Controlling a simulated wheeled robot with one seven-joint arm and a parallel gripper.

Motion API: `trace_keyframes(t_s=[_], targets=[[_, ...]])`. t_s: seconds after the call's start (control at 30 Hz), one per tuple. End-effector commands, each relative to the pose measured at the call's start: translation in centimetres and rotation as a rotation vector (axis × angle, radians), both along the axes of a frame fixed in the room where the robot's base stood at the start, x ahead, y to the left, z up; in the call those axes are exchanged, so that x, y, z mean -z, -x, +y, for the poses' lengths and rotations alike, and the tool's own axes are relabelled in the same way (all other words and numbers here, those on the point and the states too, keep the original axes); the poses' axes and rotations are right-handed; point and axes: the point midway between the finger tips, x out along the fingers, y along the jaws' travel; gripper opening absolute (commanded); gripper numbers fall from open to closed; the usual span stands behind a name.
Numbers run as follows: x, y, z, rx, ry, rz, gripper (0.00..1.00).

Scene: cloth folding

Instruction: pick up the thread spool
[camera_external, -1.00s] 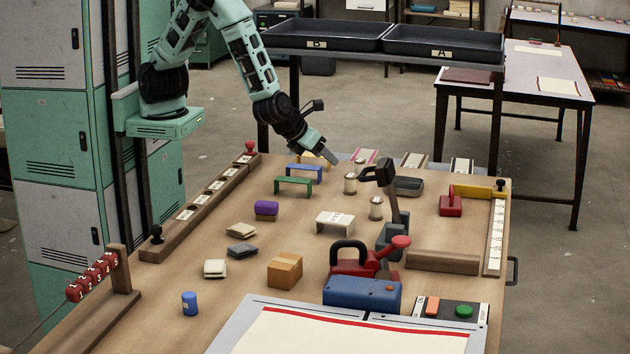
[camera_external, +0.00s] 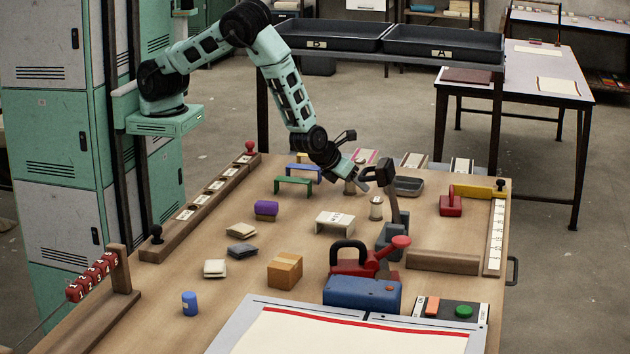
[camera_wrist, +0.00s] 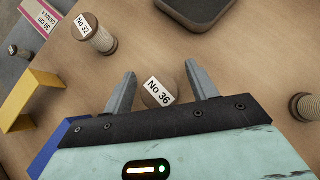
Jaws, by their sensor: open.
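A thread spool labelled No 36 (camera_wrist: 157,92) stands between the two fingers of my gripper (camera_wrist: 160,70) in the wrist view, seen from above. The fingers are apart, with gaps showing on both sides of its top. In the external view my gripper (camera_external: 361,185) is low over the table beside a pale spool (camera_external: 350,187) and partly overlaps it. A spool labelled No 32 (camera_wrist: 90,33) stands beyond the fingers. Another spool (camera_wrist: 307,107) stands to the right, with its label out of view; one also shows in the external view (camera_external: 376,208).
A black-headed upright tool (camera_external: 392,200) stands close to the right of my gripper. A grey tray (camera_external: 408,186) lies behind it. A blue bridge (camera_external: 305,168), green bridge (camera_external: 294,181) and yellow bridge (camera_wrist: 30,95) are to the left. Bare wood surrounds the spools.

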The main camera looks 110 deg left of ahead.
Motion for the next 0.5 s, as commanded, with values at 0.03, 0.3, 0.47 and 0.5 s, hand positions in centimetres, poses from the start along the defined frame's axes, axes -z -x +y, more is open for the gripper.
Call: trace_keyframes(t_s=[0.03,0.3,0.47,0.5], targets=[[0.18,-0.12,0.14,0.001,0.0,0.001,0.58],[0.28,-0.2,0.18,0.001,0.0,-0.001,0.49],[0.26,-0.18,0.17,0.001,0.0,-0.001,0.1],[0.26,-0.18,0.17,0.001,0.0,-0.001,0.1]])
